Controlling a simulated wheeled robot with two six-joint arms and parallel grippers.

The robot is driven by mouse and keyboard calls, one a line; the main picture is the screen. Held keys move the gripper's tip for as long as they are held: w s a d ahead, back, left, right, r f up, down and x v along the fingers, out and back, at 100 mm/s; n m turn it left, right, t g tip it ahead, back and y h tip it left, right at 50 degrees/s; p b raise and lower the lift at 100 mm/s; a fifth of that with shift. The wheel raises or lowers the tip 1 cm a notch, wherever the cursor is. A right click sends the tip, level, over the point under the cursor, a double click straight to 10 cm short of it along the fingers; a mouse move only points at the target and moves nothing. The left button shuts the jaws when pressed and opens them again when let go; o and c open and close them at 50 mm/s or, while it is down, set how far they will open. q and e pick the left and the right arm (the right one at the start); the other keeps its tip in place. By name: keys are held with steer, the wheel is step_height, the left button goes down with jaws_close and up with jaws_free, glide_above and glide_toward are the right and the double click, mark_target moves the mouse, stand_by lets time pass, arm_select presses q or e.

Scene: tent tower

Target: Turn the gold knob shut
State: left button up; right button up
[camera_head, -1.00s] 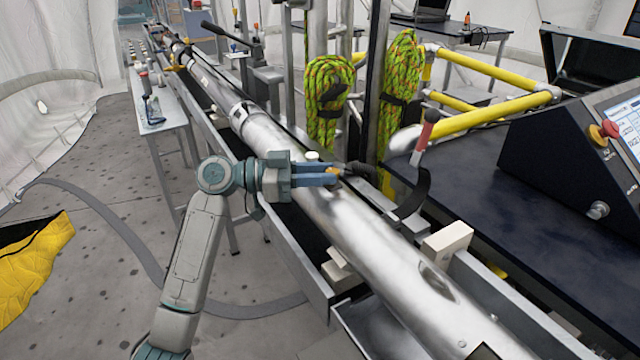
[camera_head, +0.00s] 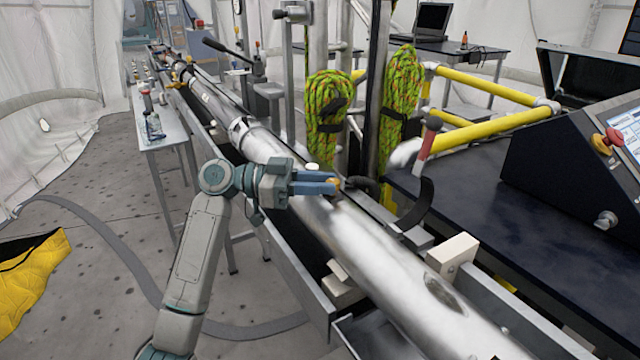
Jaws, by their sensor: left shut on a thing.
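The gold knob (camera_head: 337,184) shows as a small orange-gold piece at the tips of my left gripper (camera_head: 328,184), above the long silver tube (camera_head: 360,250). My left gripper has blue fingers, comes in from the left and is shut on the knob. The fingers hide most of the knob, so its turn angle cannot be told. A white cap (camera_head: 312,167) sits just behind the fingers. My right gripper is not in view.
Green rope coils (camera_head: 328,105) hang behind. A dark table (camera_head: 500,190) with a control console fills the right.

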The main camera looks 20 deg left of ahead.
arm_select(q)
steer(key=o, duration=1)
steer(key=shift+r, duration=0.15)
steer(key=shift+r, duration=0.35)
step_height(320, 180, up, 3)
steer(key=shift+r+p, duration=0.1)
steer(key=shift+p, duration=0.55)
steer(key=s+d, duration=0.3)
steer(key=s, duration=1.2)
steer(key=shift+s+d+r, duration=0.3)
steer(key=shift+d+r, duration=0.1)
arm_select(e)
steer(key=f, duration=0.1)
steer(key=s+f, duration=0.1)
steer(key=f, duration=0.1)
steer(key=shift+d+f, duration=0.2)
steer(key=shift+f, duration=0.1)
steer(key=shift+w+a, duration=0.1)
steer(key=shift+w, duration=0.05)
